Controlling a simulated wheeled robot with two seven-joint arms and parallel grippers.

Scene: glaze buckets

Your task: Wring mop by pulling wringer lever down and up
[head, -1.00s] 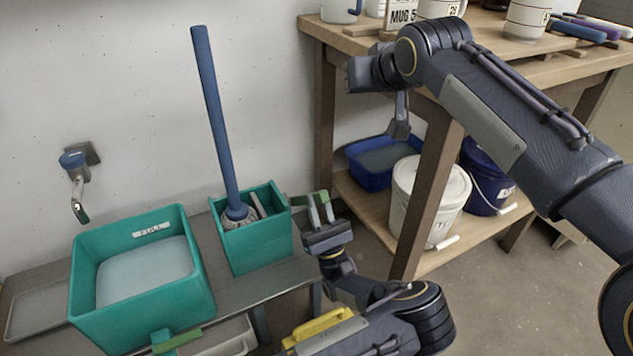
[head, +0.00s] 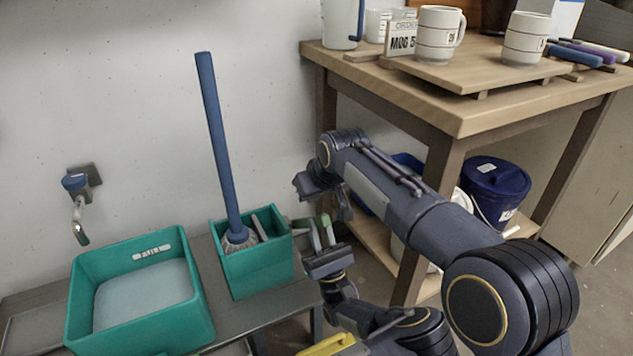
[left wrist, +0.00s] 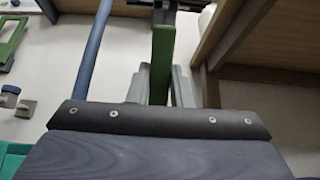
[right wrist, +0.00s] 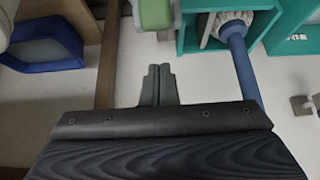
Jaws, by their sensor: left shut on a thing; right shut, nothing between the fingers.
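The mop has a blue handle (head: 217,135) and stands tilted, its pale head (head: 240,238) in the teal wringer bucket (head: 258,265). The wringer lever with its green grip (head: 325,220) sticks out roughly level from the bucket's right side. My left gripper (head: 320,236) is shut on the green grip, which also shows between its fingers in the left wrist view (left wrist: 162,62). My right gripper (head: 343,208) is shut and empty, just above and right of the lever. Its closed fingers (right wrist: 155,84) point toward the green grip in the right wrist view.
A teal bucket (head: 75,300) labelled FULL stands left of the wringer on a grey bench. A wall tap (head: 78,205) is above it. A wooden table (head: 470,118) with mugs (head: 440,35) stands right; a dark blue bucket (head: 495,185) is on its lower shelf.

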